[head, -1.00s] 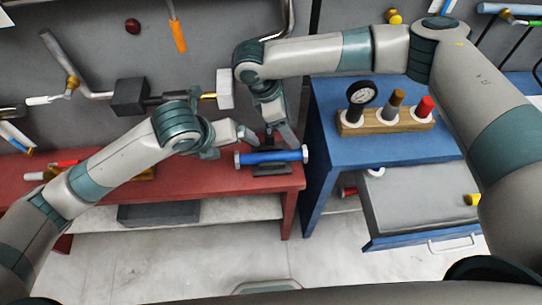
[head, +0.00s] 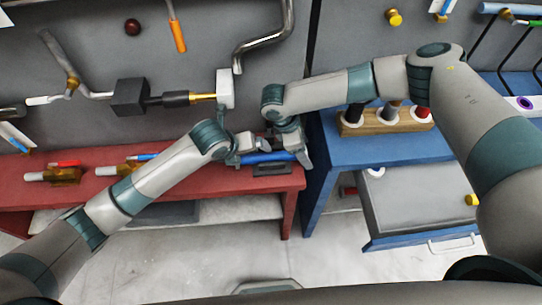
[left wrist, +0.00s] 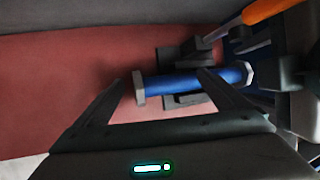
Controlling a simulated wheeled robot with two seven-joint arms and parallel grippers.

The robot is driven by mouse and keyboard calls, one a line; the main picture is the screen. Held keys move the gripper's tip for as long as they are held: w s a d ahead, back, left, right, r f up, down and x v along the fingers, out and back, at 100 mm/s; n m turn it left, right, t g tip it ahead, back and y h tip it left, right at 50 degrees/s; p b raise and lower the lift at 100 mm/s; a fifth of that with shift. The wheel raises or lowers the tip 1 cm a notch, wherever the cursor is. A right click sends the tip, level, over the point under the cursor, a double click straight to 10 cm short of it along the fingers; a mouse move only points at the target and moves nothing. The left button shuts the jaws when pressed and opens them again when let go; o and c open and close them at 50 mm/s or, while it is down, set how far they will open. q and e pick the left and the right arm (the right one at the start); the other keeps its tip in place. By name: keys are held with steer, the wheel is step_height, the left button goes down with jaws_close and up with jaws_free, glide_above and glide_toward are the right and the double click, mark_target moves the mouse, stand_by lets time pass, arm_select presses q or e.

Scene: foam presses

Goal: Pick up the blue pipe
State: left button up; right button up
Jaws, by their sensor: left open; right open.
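The blue pipe (head: 266,157) lies level on a dark stand (head: 272,170) at the right end of the red table. It also shows in the left wrist view (left wrist: 176,84), with pale end caps. My left gripper (head: 247,150) is open at the pipe's left part. In the left wrist view its fingers (left wrist: 160,80) are spread, one near the left cap and one across the pipe. My right gripper (head: 300,156) is open at the pipe's right end. My grippers partly hide the pipe in the head view, so I cannot tell if they touch it.
The blue table (head: 385,155) stands close on the right, with a wooden block of handled tools (head: 395,128) and an open drawer (head: 420,200). Tools (head: 65,173) lie on the red table (head: 215,182) at left. A hammer-like tool (head: 175,98) hangs behind my left gripper.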

arm_select(q)
steer(key=c, duration=1.4)
arm_select(e)
steer(key=c, duration=1.4)
arm_select(q)
steer(key=shift+s+f, duration=0.1)
steer(key=c, duration=0.5)
arm_select(e)
steer(key=shift+a, duration=0.1)
steer(key=shift+c, duration=1.2)
arm_select(q)
steer(key=shift+o, duration=0.2)
arm_select(e)
jaws_close()
arm_select(q)
steer(key=shift+d, duration=0.1)
arm_select(e)
steer(key=shift+a+r, duration=0.1)
steer(key=shift+r, duration=0.05)
